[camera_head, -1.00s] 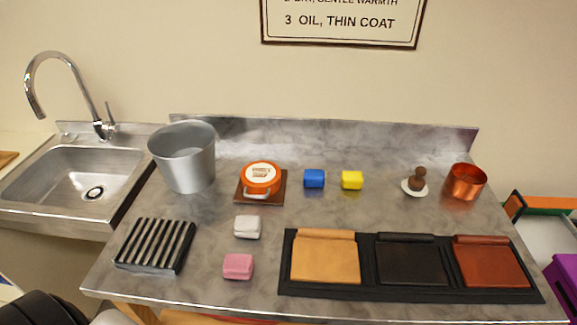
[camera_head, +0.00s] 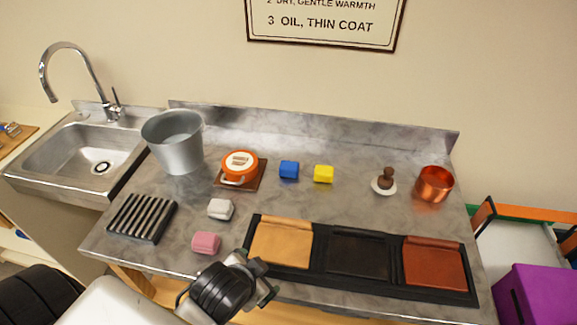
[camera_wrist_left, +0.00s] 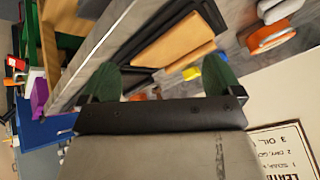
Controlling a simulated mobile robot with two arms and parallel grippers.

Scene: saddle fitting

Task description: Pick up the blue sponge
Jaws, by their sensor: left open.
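The blue sponge (camera_head: 289,170) sits on the grey worktop between the orange-lidded tin and the yellow sponge (camera_head: 323,174). My left gripper (camera_head: 264,281) is at the front edge of the worktop, well short of the blue sponge and apart from it. In the left wrist view its two dark green fingers (camera_wrist_left: 160,78) are spread with nothing between them. My right gripper is not in view.
A white sponge (camera_head: 220,209) and a pink sponge (camera_head: 206,243) lie left of centre. The orange tin (camera_head: 239,166) and metal bucket (camera_head: 174,143) stand behind. A black tray (camera_head: 323,277) with leather pieces fills the front right. A copper cup (camera_head: 434,184) stands far right.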

